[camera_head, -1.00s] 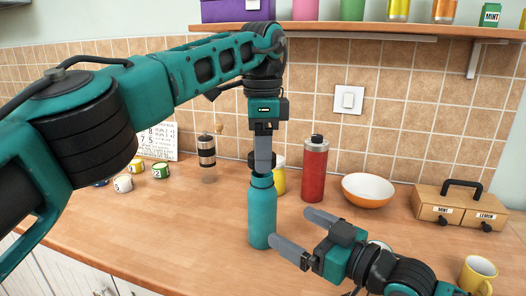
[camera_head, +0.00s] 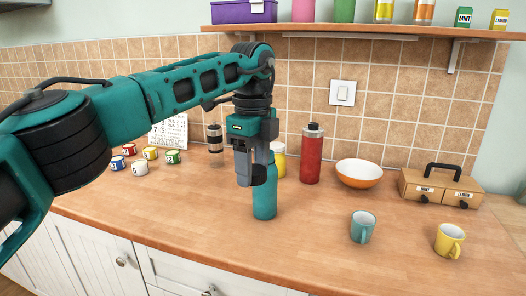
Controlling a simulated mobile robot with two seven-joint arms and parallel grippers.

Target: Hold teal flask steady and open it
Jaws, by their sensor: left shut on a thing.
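The teal flask (camera_head: 265,203) stands upright on the wooden counter near its front middle. I cannot tell whether the lid touches the flask. My right gripper is out of view.
A red flask (camera_head: 312,157), an orange bowl (camera_head: 359,174) and a wooden tea box (camera_head: 440,187) stand behind and right. A teal mug (camera_head: 362,227) and a yellow mug (camera_head: 449,241) stand front right. Several small cans (camera_head: 140,167) stand left. Counter around the flask's front is clear.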

